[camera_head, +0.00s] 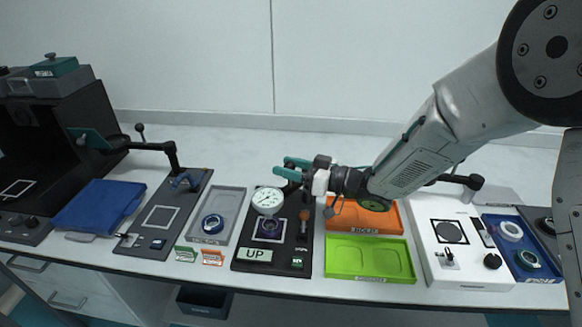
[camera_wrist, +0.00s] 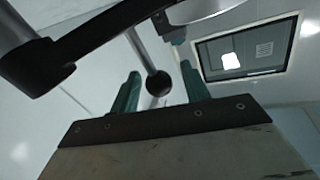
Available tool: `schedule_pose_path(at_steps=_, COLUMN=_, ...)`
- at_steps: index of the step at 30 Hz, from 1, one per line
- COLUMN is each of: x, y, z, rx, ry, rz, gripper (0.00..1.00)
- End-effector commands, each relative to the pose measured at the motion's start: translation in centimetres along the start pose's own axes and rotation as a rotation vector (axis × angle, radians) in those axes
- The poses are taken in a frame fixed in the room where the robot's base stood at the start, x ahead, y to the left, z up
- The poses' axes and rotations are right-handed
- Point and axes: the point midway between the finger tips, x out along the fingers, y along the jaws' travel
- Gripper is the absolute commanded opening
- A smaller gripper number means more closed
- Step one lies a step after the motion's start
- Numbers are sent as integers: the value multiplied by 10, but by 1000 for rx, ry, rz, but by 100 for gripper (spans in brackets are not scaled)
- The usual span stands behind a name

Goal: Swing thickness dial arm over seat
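The thickness gauge's white round dial (camera_head: 267,200) stands above a black base plate (camera_head: 243,268) marked "UP", near the table's middle. A seat with a dark round lens (camera_head: 270,226) sits on that plate, just below the dial in the picture. My gripper (camera_head: 284,167) is over the plate's far end, its green fingers pointing left. In the wrist view my gripper (camera_wrist: 160,85) has its fingers apart. A dark ball knob (camera_wrist: 158,83) on a thin rod shows between them, with gaps on both sides. A black arm (camera_wrist: 38,60) crosses the upper left.
An orange tray (camera_head: 345,217) and a green tray (camera_head: 370,259) lie right of the plate. A grey tray (camera_head: 231,204) with a blue ring lies left. A white box-like station (camera_head: 475,268) stands farther right. The table's front edge is close to the plate.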

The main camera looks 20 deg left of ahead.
Motion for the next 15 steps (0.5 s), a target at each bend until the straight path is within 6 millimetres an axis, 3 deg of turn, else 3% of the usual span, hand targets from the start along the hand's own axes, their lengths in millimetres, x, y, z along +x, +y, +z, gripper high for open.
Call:
schedule_pose_path(at_steps=8, x=-7, y=1, z=0, rx=0, ry=0, rz=4, gripper=46)
schedule_pose_path(at_steps=15, x=-46, y=2, z=0, rx=0, ry=-1, rz=5, gripper=46)
